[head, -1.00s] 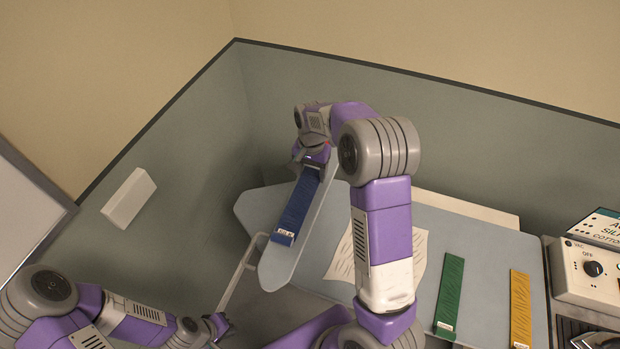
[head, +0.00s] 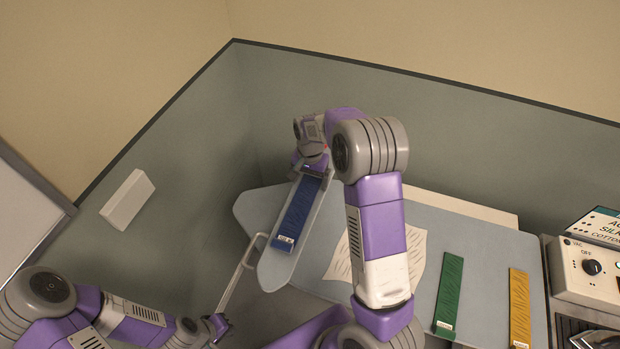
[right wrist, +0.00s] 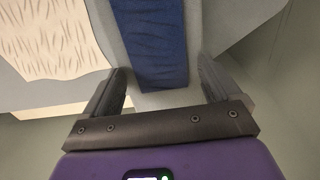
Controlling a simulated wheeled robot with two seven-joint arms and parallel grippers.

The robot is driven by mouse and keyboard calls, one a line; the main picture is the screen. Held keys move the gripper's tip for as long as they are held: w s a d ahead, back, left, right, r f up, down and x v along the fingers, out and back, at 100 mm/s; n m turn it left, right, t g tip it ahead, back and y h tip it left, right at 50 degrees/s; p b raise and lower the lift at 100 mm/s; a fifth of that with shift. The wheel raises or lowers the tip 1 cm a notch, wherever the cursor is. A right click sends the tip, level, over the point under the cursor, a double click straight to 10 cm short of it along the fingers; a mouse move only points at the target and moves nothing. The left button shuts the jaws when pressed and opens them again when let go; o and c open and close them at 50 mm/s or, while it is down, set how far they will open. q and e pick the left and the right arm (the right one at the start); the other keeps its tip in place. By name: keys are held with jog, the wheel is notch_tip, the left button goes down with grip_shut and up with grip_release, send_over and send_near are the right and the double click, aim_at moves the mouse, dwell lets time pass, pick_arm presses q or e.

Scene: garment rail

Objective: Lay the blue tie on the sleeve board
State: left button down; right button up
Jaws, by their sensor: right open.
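The blue tie (head: 299,213) lies lengthwise along the narrow grey sleeve board (head: 276,268), its labelled end toward the board's rounded near tip. My right gripper (head: 310,170) is at the tie's far end in the head view. In the right wrist view its fingers (right wrist: 163,88) are open, one on each side of the blue tie (right wrist: 157,45), with gaps between them and the cloth. The tie appears flat on the board.
A green tie (head: 449,290) and a yellow tie (head: 520,305) lie on the wide ironing board (head: 480,240), right of a patterned cloth (head: 418,250). A control box (head: 590,270) stands at the far right. Grey partition walls enclose the back and left.

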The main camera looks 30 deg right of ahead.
jog(key=shift+r, duration=0.1)
notch_tip(320, 180, up, 12)
dwell(0.5)
